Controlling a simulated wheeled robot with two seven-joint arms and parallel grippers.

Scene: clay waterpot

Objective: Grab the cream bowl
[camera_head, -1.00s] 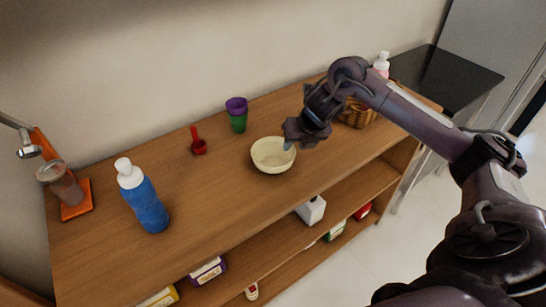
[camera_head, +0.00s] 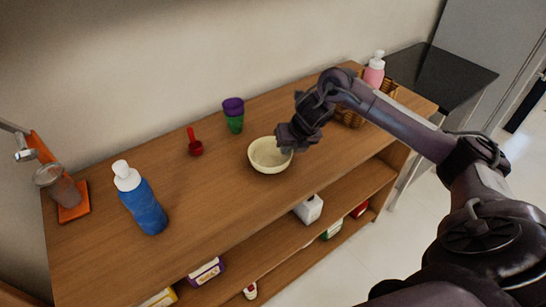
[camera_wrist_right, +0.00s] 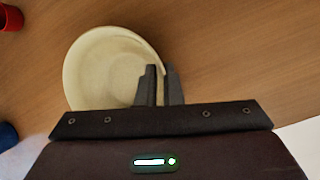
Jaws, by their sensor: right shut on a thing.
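The cream bowl (camera_head: 268,157) stands upright on the wooden shelf top, near the middle of the head view. In the right wrist view the bowl (camera_wrist_right: 95,75) fills the upper left. My right gripper (camera_head: 288,145) is at the bowl's right rim. In the wrist view its two fingers (camera_wrist_right: 160,85) are close together, one on each side of the rim, shut on it. In the head view the fingertips are partly hidden by the gripper body. My left gripper is not in view.
A red scoop (camera_head: 195,146), purple and green cups (camera_head: 234,115) and a blue bottle (camera_head: 142,203) stand left of the bowl. A wicker basket (camera_head: 352,113) is behind my right arm. The top in front of the bowl is clear.

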